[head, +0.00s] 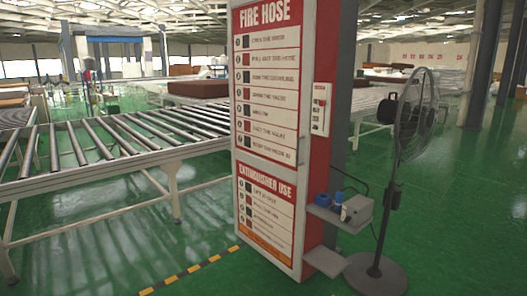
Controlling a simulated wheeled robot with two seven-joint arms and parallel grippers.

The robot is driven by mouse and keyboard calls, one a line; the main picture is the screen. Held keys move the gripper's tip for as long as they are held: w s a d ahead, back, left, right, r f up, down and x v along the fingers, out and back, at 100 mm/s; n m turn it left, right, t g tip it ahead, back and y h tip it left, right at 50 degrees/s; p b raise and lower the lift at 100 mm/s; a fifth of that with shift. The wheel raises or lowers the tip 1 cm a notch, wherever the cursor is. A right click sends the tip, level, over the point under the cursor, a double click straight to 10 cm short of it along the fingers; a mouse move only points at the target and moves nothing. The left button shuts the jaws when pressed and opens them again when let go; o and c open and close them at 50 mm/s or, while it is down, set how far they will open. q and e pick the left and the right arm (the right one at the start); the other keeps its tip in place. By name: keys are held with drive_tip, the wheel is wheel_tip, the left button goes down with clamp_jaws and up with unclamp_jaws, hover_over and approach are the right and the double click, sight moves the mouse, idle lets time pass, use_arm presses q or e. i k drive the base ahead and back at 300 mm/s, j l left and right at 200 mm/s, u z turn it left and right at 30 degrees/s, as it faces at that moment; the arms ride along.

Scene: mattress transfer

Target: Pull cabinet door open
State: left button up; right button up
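A tall red cabinet (319,170) stands upright on the floor in the middle of the head view. Its white front door (265,162) carries a "FIRE HOSE" sign above and an "EXTINGUISHER USE" sign below. The door looks shut, flush with the cabinet front. A thin vertical strip, perhaps a handle, shows near the door's right edge, but it is too small to be sure. Neither of my grippers is in view.
A roller conveyor (110,147) runs along the left of the cabinet. A small grey shelf (325,217) with blue items juts from its right side. A pedestal fan (412,115) stands further right. Green floor is open in front, with a yellow-black stripe (190,270).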

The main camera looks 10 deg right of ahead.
sight(271, 44)
drive_tip(key=i+l, duration=0.15)
drive_tip(key=i, duration=0.3)
drive_tip(key=i+l, duration=0.15)
drive_tip(key=i, duration=0.25)
drive_tip(key=i+l+u, duration=0.1)
drive_tip(key=i, duration=0.35)
